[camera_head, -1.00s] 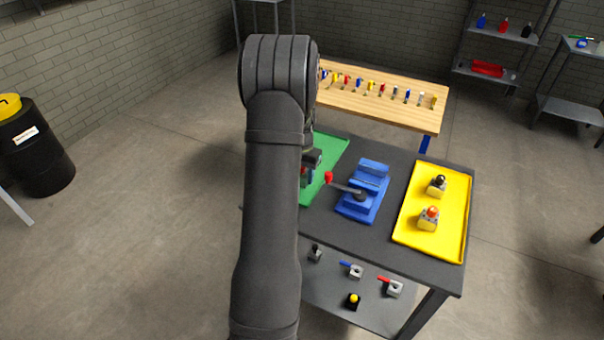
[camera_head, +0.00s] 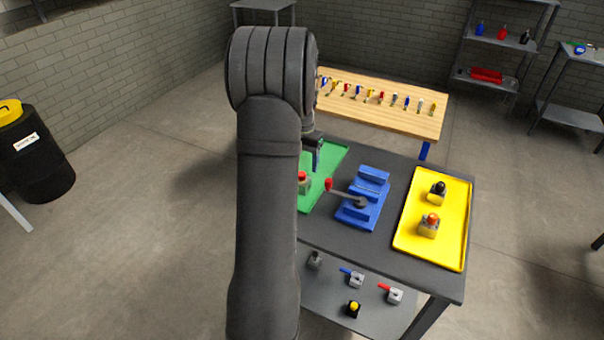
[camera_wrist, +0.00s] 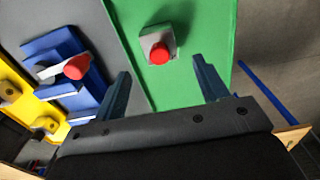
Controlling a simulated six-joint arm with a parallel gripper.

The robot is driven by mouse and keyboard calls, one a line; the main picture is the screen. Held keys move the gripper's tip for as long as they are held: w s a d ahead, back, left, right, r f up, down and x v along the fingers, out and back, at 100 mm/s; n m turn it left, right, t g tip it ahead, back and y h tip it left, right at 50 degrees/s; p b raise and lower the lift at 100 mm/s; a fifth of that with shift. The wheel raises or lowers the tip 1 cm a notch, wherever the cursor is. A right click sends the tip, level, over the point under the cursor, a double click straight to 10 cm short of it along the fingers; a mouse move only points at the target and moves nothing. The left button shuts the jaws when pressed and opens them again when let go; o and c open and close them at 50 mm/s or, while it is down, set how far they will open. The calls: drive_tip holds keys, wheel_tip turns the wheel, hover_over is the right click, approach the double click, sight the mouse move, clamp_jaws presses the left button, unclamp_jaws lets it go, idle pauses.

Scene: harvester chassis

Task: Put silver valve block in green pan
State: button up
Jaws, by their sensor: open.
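A silver valve block with a red knob (camera_wrist: 153,41) sits in the green pan (camera_wrist: 192,96), apart from the pan's edges. In the head view the block (camera_head: 303,186) shows beside my arm, which hides part of it and the left part of the green pan (camera_head: 329,163). My gripper (camera_wrist: 160,82) is open and empty in the wrist view, its fingers apart, with the block beyond the fingertips. In the head view my gripper (camera_head: 316,154) is above the green pan, partly hidden by my arm.
A blue vise (camera_head: 366,199) with a red-ended handle stands right of the green pan. A yellow tray (camera_head: 455,226) holds two valve blocks, one black-knobbed and one orange-knobbed. Several parts lie on the lower shelf (camera_head: 330,301). A wooden bench (camera_head: 400,118) stands behind.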

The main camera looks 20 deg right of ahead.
drive_tip(key=shift+r, duration=1.8)
drive_tip(key=shift+f, duration=4.15)
